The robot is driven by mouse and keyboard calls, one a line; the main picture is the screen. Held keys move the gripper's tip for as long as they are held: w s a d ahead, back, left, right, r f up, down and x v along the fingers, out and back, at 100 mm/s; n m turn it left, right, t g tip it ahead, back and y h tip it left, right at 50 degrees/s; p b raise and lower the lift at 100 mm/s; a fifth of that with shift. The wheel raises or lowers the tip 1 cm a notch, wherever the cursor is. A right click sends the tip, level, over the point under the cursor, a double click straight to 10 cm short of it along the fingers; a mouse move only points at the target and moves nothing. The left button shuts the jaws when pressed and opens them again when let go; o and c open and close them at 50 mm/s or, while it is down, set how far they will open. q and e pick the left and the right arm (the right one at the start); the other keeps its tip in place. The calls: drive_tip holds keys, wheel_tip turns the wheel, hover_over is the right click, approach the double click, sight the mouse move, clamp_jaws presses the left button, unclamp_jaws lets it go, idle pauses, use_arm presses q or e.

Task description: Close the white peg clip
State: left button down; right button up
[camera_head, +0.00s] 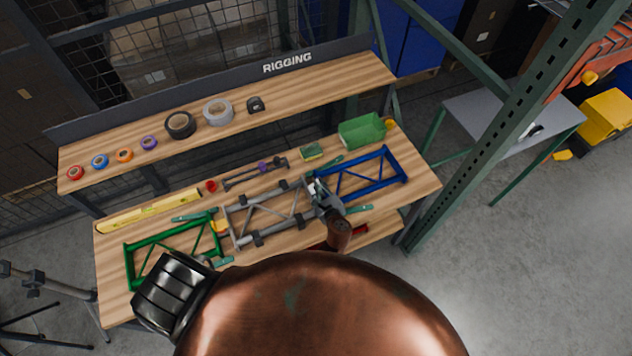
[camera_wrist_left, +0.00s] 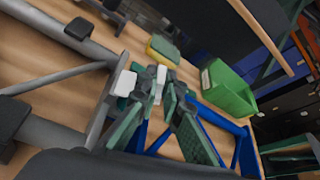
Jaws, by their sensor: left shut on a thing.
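The grey truss frame (camera_head: 270,215) and the blue truss frame (camera_head: 375,172) lie end to end on the wooden bench, with the green truss frame (camera_head: 150,240) at the left end. The white peg clip (camera_head: 312,186) is at the joint between grey and blue. In the left wrist view the white clip (camera_wrist_left: 125,83) shows a pale block beside the grey end tube, with another white part between my fingers. My left gripper (camera_head: 322,192) is over this joint, its fingers (camera_wrist_left: 163,85) shut on the white part. The fingers hide much of the clip, so its closure is unclear.
A green bin (camera_head: 362,131) and a green-yellow sponge-like block (camera_head: 311,151) stand behind the joint. A yellow level (camera_head: 150,211) lies at the back left. Tape rolls (camera_head: 180,125) line the raised shelf. A green rack post (camera_head: 490,130) rises right of the bench.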

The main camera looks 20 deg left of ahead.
use_arm(q)
drive_tip(key=shift+w+d+f+m+g+y+p, duration=0.15)
drive_tip(key=shift+w+d+f+m+g+y, duration=0.15)
drive_tip(key=shift+m, duration=0.25)
drive_tip(key=shift+w+d+f+m+g+y+p, duration=0.2)
drive_tip(key=shift+m+g, duration=0.1)
drive_tip(key=shift+m, duration=0.25)
drive_tip(key=shift+w+f+m, duration=0.1)
drive_tip(key=shift+f+m, duration=0.2)
drive_tip(key=shift+m, duration=0.1)
drive_tip(key=shift+f+g, duration=0.1)
drive_tip(key=shift+g, duration=0.3)
drive_tip(key=c, duration=2.1)
unclamp_jaws()
drive_tip(key=shift+y, duration=0.3)
